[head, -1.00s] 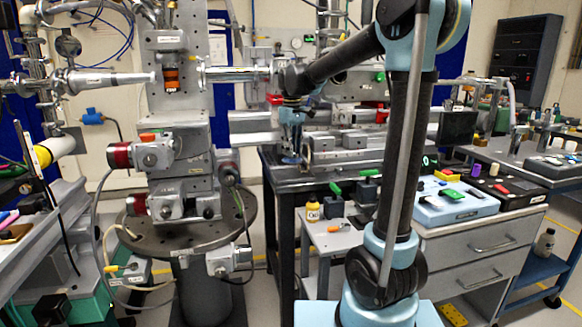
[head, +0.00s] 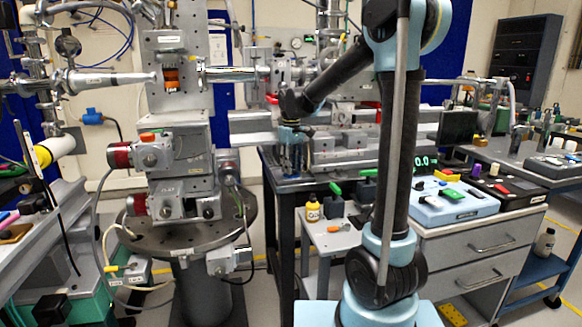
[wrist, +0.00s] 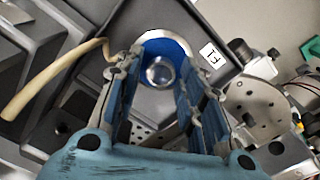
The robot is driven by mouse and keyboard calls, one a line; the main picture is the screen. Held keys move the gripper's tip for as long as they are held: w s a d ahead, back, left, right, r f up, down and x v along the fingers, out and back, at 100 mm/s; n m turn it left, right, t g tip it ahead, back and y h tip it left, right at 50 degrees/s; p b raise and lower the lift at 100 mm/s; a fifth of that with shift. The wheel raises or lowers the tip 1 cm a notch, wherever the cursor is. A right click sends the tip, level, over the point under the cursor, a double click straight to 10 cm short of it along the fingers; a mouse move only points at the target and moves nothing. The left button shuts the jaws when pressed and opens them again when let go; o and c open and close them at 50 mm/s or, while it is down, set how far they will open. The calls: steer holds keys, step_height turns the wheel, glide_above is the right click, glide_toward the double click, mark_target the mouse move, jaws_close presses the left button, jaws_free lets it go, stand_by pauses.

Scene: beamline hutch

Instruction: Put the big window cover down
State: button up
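In the wrist view, a round blue piece with a pale rim and a shiny silver round middle (wrist: 160,72) lies ahead of my fingertips. It looks like the big window cover, but I cannot be sure. It sits at a dark grey surface beside a white label (wrist: 212,55). My gripper (wrist: 152,75) has its two blue fingers apart, one on each side of the silver middle, with gaps visible. In the head view my gripper (head: 290,167) points down, low over the dark bench top (head: 282,184). The piece is too small or hidden to make out there.
A grey column with a round plate (head: 190,235) stands to the left. In the wrist view a tan hose-like piece (wrist: 50,80) lies left of the fingers.

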steer(key=shift+r, duration=0.1)
step_height(320, 180, up, 12)
steer(key=s+d+f+m, duration=0.2)
steer(key=s+d+f, duration=0.1)
steer(key=s+d, duration=0.55)
steer(key=s+d+f+m, duration=0.2)
steer(key=s+d+f, duration=0.2)
steer(key=s+f, duration=0.2)
steer(key=s+d+f+m+t, duration=0.1)
steer(key=s+d+f+m, duration=0.1)
steer(key=s+d+f, duration=0.3)
steer(key=s+d+f+m+t, duration=0.1)
steer(key=s+d+f, duration=0.3)
steer(key=s+f, duration=0.5)
steer(key=s+m, duration=0.1)
steer(key=s, duration=0.2)
steer(key=shift+d+f+m, duration=0.15)
steer(key=shift+f+m, duration=0.1)
steer(key=shift+m, duration=0.15)
steer(key=shift+s, duration=0.1)
